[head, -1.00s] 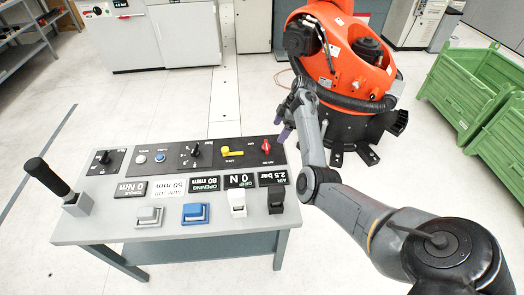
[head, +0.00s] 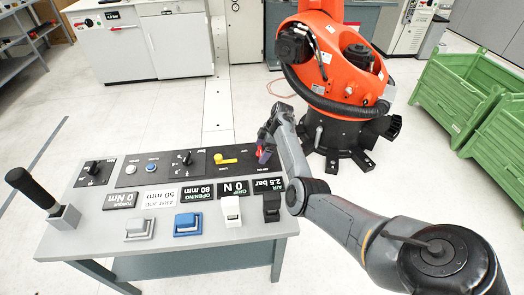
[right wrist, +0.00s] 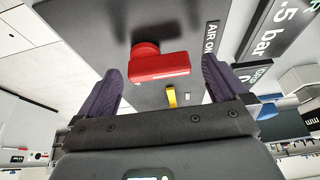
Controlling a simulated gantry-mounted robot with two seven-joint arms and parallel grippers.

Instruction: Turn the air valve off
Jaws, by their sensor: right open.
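The air valve is a red knob (right wrist: 158,66) on a dark panel, with an "AIR ON" label beside it in the right wrist view. In the head view only a bit of its red (head: 260,153) shows, the rest hidden by my gripper. My right gripper (right wrist: 160,74) is open, with one dark purple finger on each side of the knob and gaps between. It also shows in the head view (head: 266,142) at the panel's right end. The air display (head: 268,184) reads 2.5 bar. My left gripper is not in view.
A yellow lever (head: 226,160) sits just left of the valve. The grey console table (head: 95,235) also carries dials, displays and several rocker switches, with a black-handled lever (head: 35,190) at left. An orange robot (head: 325,60) stands behind; green crates (head: 450,95) are at right.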

